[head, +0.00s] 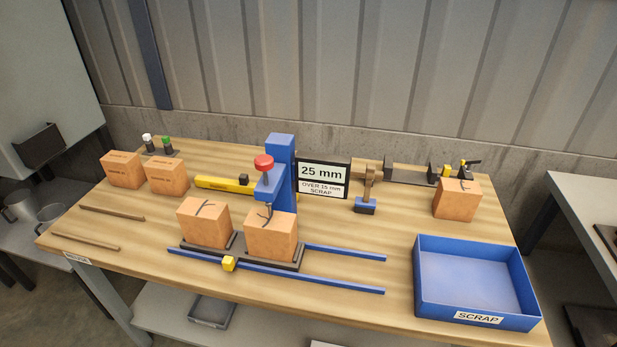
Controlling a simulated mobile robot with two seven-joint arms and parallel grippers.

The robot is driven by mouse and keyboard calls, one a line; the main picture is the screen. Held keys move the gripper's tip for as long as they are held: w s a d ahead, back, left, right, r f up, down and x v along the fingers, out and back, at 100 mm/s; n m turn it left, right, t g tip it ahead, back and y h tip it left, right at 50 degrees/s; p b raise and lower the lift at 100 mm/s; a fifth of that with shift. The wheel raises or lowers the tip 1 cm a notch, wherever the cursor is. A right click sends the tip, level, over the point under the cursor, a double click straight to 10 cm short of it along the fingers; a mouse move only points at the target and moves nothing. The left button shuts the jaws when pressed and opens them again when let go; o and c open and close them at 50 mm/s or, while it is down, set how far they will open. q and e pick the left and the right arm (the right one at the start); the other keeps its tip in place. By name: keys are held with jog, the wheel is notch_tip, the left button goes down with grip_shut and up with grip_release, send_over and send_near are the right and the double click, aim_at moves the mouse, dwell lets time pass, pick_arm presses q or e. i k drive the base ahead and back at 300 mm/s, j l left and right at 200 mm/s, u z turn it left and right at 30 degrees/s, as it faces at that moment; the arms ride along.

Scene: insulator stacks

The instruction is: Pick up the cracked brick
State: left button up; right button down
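Three orange bricks show dark crack-like marks on top. One brick (204,222) stands on a dark carriage at the middle left. A second brick (270,235) stands on the carriage under the blue press-like column (281,160), beneath its red knob (263,162). A third brick (457,199) stands at the right back, by a dark clamp. A display (323,177) beside the column reads "25 mm" and "OVER 15 mm SCRAP". Neither of my grippers is in view.
Two orange bricks without visible cracks (122,169) (167,175) stand at the left back. A blue bin labelled SCRAP (478,318) sits empty at the right front. Blue rails (330,279) run along the front. Two thin rods (112,213) lie at the left.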

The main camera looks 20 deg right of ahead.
aim_at(207, 222)
jog(key=i+j, duration=0.15)
jog(key=j, duration=0.2)
jog(key=i+j, duration=0.15)
jog(key=j, duration=0.15)
jog(key=i+j, duration=0.15)
jog(key=j, duration=0.2)
jog(key=i+j, duration=0.15)
jog(key=j, duration=0.2)
jog(key=j+z, duration=0.1)
jog(key=z, duration=0.3)
jog(key=i+j+z, duration=0.1)
jog(key=z, duration=0.3)
jog(key=j+z, duration=0.1)
jog(key=z, duration=0.3)
